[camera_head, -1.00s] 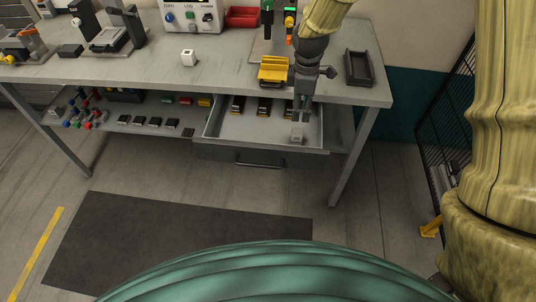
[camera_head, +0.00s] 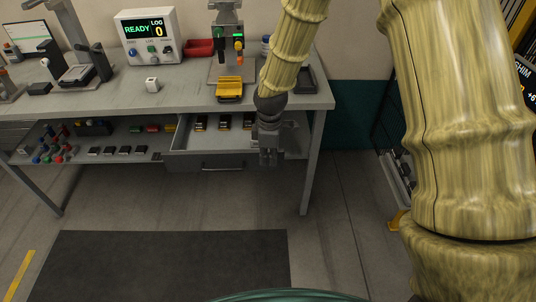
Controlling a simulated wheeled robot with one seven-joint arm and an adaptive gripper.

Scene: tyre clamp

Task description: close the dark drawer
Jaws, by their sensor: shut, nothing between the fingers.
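The dark drawer (camera_head: 192,164) hangs under the workbench and is pulled partly out. Its grey front has a bar handle (camera_head: 222,168), and its light inside shows, with small dark-and-tan items (camera_head: 224,123) toward the back. My gripper (camera_head: 268,162) points down at the right part of the drawer front and covers some of it. Its fingers are together and hold nothing. I cannot tell whether it touches the front.
The workbench (camera_head: 190,98) carries a white cube (camera_head: 152,85), a yellow fixture (camera_head: 229,88), a READY display box (camera_head: 150,36) and a dark tray (camera_head: 306,78). Left of the drawer, a lower shelf (camera_head: 130,143) holds small parts. The floor in front, with a dark mat (camera_head: 160,262), is clear.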

